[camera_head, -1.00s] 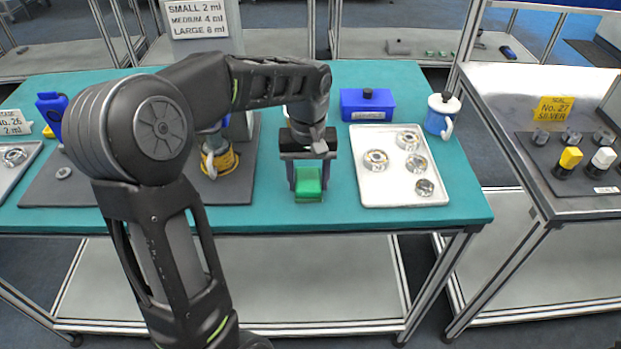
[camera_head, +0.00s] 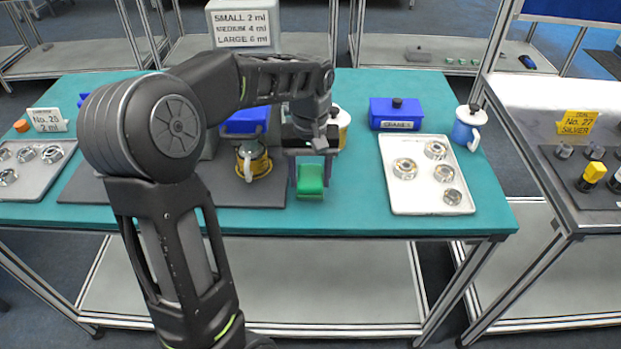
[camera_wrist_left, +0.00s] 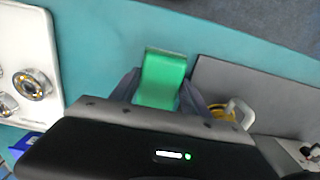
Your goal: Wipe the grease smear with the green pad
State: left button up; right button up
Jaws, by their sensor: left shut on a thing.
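My left gripper (camera_head: 310,180) points down near the front of the teal table and is shut on the green pad (camera_head: 311,178). The pad hangs between the fingers, just right of the grey mat's right edge. In the left wrist view the green pad (camera_wrist_left: 161,80) sits between the dark fingertips of the left gripper (camera_wrist_left: 160,92), over teal tabletop. I cannot tell whether the pad touches the table. I make out no grease smear in either view; the pad, gripper or arm may hide it. My right gripper is not in view.
A white tray with metal bearings (camera_head: 402,203) lies to the right, beside a blue box (camera_head: 396,114) and a blue-white mug (camera_head: 467,130). A yellow-based pot (camera_head: 254,162) stands on the grey mat (camera_head: 240,195). Teal table is clear between pad and tray (camera_head: 357,200).

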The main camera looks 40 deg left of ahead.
pick_arm(q)
notch_tip(320, 180, up, 3)
jog(key=shift+a+f+p, duration=0.1)
jog(key=shift+a+p, duration=0.05)
jog(key=shift+p, duration=0.8)
jog(key=shift+r+p, duration=0.95)
jog(key=shift+r, duration=0.3)
